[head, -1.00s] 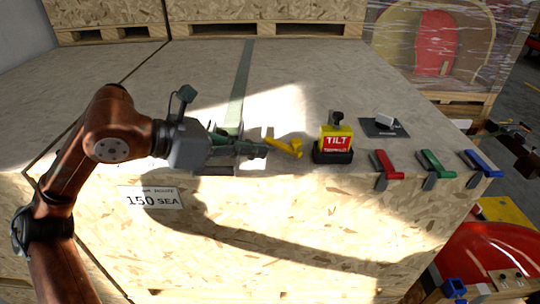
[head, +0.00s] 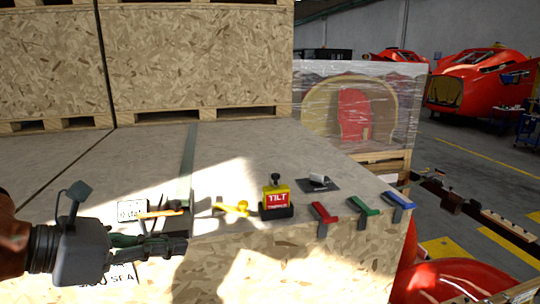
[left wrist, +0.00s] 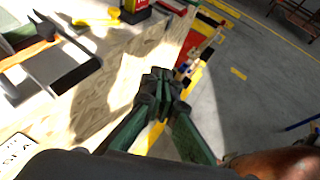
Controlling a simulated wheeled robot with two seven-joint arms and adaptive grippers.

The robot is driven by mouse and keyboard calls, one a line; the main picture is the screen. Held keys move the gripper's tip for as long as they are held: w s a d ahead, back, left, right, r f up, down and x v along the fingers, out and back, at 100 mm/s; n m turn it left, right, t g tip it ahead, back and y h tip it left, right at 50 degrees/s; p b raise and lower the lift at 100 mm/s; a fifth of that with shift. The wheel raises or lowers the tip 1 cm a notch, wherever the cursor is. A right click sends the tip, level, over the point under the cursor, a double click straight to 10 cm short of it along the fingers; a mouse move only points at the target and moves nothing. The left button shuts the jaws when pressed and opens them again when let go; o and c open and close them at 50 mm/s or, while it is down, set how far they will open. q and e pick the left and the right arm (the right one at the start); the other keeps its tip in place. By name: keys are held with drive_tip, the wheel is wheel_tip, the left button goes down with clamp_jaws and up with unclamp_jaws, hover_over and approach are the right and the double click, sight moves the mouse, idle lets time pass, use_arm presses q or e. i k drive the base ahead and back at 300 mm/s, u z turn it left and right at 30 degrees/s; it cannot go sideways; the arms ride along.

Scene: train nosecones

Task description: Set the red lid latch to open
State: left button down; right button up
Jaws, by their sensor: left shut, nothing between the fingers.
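The red lid latch (head: 323,213) sits at the front edge of the crate top, leftmost of three latches. Its red handle lies nearly flat, with a dark bracket hanging over the front face. The green latch (head: 362,206) and blue latch (head: 399,200) stand to its right in a similar pose. My left gripper (head: 180,246) is shut and empty, in front of the crate and well left of the red latch. The left wrist view shows its closed fingers (left wrist: 160,92) with nothing between them. My right gripper is in neither view.
The crate top (head: 240,150) carries a yellow-and-red TILT indicator (head: 277,198), a yellow piece (head: 232,208), a small grey device (head: 318,182) and an orange-handled item (head: 160,213). Taller crates (head: 200,60) stand behind.

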sight(326, 218)
drive_tip(key=z, duration=0.05)
drive_tip(key=k, duration=1.15)
